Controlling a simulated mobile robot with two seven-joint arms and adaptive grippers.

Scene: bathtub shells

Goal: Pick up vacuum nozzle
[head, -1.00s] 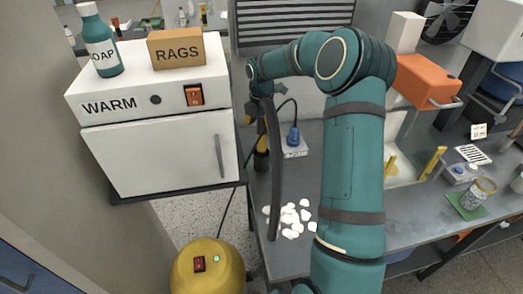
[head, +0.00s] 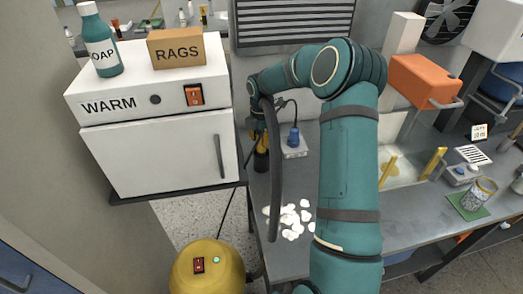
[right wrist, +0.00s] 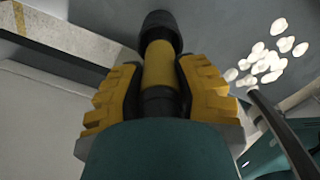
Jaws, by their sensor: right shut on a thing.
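The vacuum nozzle (right wrist: 158,65) has a black tip and a yellow band. In the right wrist view it lies between the yellow-padded fingers of my right gripper (right wrist: 160,92), which is shut on it. The tip points away from the wrist. In the head view the nozzle's dark end (head: 261,161) shows below my right gripper (head: 258,136), at the bench's left edge beside the white cabinet. I cannot tell whether the tip touches the bench. A dark hose (head: 275,185) hangs beside my arm. My left gripper is not in view.
White pellets (head: 291,220) lie on the grey bench (head: 290,262); they also show in the wrist view (right wrist: 265,60). A blue plug sits in a socket box (head: 293,148). The white WARM cabinet (head: 165,150) stands left. A yellow vacuum body (head: 207,268) is below.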

